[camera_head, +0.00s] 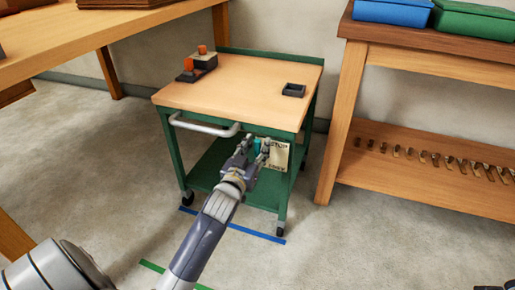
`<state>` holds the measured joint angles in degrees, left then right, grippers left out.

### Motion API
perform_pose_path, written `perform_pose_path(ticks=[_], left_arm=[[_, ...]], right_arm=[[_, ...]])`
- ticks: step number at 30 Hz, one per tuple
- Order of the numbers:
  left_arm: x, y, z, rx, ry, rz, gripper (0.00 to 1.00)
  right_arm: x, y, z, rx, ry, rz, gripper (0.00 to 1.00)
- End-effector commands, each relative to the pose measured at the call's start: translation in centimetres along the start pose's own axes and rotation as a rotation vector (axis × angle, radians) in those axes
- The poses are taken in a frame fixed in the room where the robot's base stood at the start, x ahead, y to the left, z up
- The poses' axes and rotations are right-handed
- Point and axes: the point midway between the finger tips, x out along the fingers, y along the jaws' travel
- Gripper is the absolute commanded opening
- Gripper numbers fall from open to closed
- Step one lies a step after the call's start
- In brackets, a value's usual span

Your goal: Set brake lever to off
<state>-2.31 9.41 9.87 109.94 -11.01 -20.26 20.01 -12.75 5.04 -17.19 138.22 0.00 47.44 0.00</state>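A green cart (166,139) with a wooden top stands in the middle of the head view. A pale sign plate (279,155) with dark lettering, too small to read surely, is on its front side below the top. A small teal part (257,145), which looks like the brake lever, shows in front of the plate. My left gripper (256,144) is at the cart's front with its fingers apart, one on either side of the teal part. I cannot tell whether they touch it. The lever's lower portion and setting are hidden by the gripper. My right gripper is out of view.
A grey handle (204,127) sticks out from the cart's front, left of my gripper. A dark tray (294,90) and orange-and-dark items (197,65) sit on top. Wooden benches (335,125) stand on both sides. Floor in front is clear, with blue tape (250,231).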

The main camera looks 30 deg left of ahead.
Motion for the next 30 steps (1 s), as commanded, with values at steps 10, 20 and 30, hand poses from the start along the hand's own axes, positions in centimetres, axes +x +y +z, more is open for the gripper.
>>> perform_pose_path(ticks=[10, 20, 30], left_arm=[[1.4, 0.0, 0.0, 0.0, 0.0, 0.0, 0.38], [1.4, 0.0, 0.0, 0.0, 0.0, 0.0, 0.0], [1.9, 0.3, -0.1, 0.018, 0.0, 0.0, 0.0]], right_arm=[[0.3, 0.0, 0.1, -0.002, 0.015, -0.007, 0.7], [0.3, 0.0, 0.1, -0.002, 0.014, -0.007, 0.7], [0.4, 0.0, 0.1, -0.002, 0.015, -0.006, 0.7]])
